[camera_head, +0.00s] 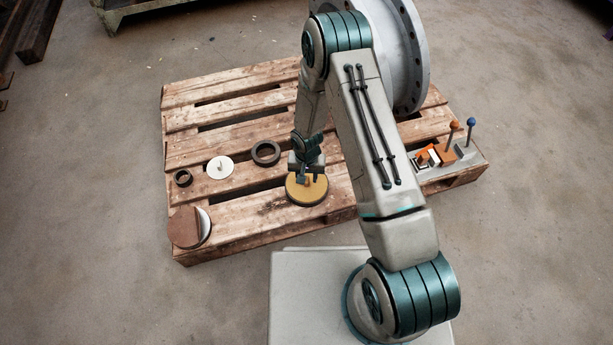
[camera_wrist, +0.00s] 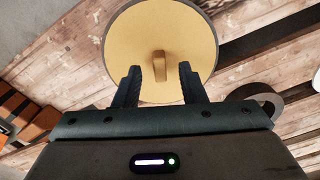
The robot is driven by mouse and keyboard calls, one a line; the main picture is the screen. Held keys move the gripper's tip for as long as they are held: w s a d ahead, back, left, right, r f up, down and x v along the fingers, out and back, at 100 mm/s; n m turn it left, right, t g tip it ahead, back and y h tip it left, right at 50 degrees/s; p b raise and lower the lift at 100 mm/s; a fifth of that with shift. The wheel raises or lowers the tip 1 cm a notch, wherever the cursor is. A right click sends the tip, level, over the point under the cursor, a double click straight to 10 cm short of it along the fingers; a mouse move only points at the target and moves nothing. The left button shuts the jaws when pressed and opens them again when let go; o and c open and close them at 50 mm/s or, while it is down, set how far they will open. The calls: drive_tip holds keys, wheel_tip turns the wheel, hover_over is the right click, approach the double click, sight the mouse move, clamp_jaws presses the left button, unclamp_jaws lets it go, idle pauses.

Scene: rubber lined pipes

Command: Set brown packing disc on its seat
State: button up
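A brown disc (camera_head: 184,228) lies at the pallet's front left corner, partly over a pale round piece (camera_head: 205,224). I cannot tell which piece is its seat. A yellow-tan disc (camera_head: 306,196) with a dark rim lies near the pallet's front edge, under my gripper (camera_head: 310,178). In the wrist view this yellow disc (camera_wrist: 185,35) has an upright tan tab (camera_wrist: 158,64) at its middle. My gripper (camera_wrist: 160,84) is open, its fingers apart on either side of the tab's line, with a visible gap to the tab.
On the wooden pallet (camera_head: 235,132) lie a white disc (camera_head: 220,168) with a small peg, a small dark ring (camera_head: 183,178) and a larger dark ring (camera_head: 265,154). A large flanged pipe (camera_head: 405,55) stands behind my arm. A grey block with knobbed rods (camera_head: 470,158) sits at right.

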wheel_tip(320, 180, up, 12)
drive_tip(key=p, duration=0.4)
drive_tip(key=shift+r, duration=0.25)
wheel_tip(320, 180, up, 21)
drive_tip(key=t+p, duration=0.1)
drive_tip(key=p, duration=0.8)
hover_over(307, 180)
drive_tip(key=d, duration=0.4)
drive_tip(key=s+d+r+p, duration=0.2)
drive_tip(key=r+p, duration=0.2)
drive_tip(key=r, duration=0.5)
drive_tip(key=s+d+r+p, duration=0.1)
drive_tip(key=d+r+p, duration=0.2)
drive_tip(key=r, duration=0.7)
drive_tip(key=s+d+r+p, duration=0.1)
drive_tip(key=s+r+p, duration=0.4)
drive_tip(key=r, duration=0.3)
drive_tip(key=s+d+r+t+p, duration=0.1)
drive_tip(key=s+d+r+p, duration=0.1)
drive_tip(key=s+r+p, duration=0.3)
drive_tip(key=s+d+r+n+p, duration=0.1)
drive_tip(key=s+r+p, duration=0.3)
drive_tip(key=r, duration=0.9)
drive_tip(key=shift+s+d+r+t+p, duration=0.25)
drive_tip(key=shift+s+d+t+p, duration=0.15)
drive_tip(key=shift+s, duration=0.25)
drive_tip(key=shift+s+a, duration=0.1)
drive_tip(key=shift+a, duration=0.1)
